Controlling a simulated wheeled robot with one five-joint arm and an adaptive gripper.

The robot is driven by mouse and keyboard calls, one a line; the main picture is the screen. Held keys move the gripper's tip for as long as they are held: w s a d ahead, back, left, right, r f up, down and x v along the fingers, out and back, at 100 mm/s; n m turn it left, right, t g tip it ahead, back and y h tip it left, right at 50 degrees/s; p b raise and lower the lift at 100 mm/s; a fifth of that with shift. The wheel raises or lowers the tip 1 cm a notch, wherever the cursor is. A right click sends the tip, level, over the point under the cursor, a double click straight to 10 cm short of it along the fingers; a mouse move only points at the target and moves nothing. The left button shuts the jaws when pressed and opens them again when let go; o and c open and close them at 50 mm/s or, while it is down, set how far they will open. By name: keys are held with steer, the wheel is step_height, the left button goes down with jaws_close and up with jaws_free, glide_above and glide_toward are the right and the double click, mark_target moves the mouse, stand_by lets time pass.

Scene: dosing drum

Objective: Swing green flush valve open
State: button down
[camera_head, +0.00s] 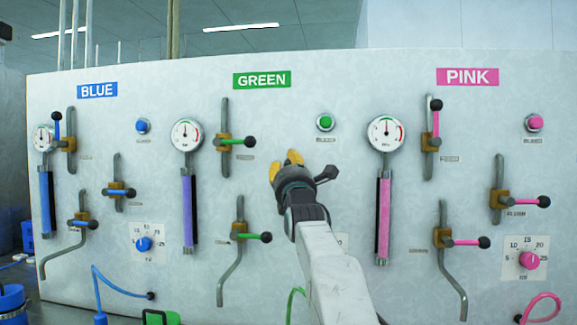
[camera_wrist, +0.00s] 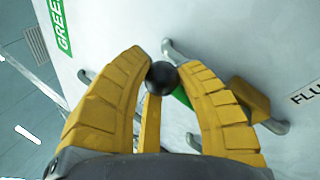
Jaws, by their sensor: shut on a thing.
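The green flush valve shows in the wrist view, with a brass body (camera_wrist: 250,98) on a grey pipe beside a label reading "FLU". Its green lever (camera_wrist: 182,96) ends in a black ball knob (camera_wrist: 163,77). In the head view my gripper (camera_head: 287,160) is at the panel below and right of the GREEN sign (camera_head: 262,80). There my gripper and arm hide the flush valve. I cannot tell the lever's exact angle to its pipe.
Another green-handled valve (camera_head: 225,141) is up left of my gripper, and one (camera_head: 241,237) is lower left. A green button (camera_head: 325,122) and a pressure gauge (camera_head: 187,134) are nearby. BLUE (camera_head: 97,90) and PINK (camera_head: 467,77) groups flank this one.

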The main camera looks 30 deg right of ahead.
steer(key=shift+w+f, duration=0.15)
steer(key=shift+f, duration=0.1)
steer(key=c, duration=1.1)
jaws_free()
steer(key=shift+a, duration=0.15)
steer(key=shift+o, duration=1)
steer(key=shift+r, duration=0.2)
steer(key=shift+s, duration=0.25)
steer(key=v, duration=1.1)
steer(key=shift+s+f, duration=0.25)
steer(key=shift+s, duration=0.05)
steer(key=shift+a, duration=0.15)
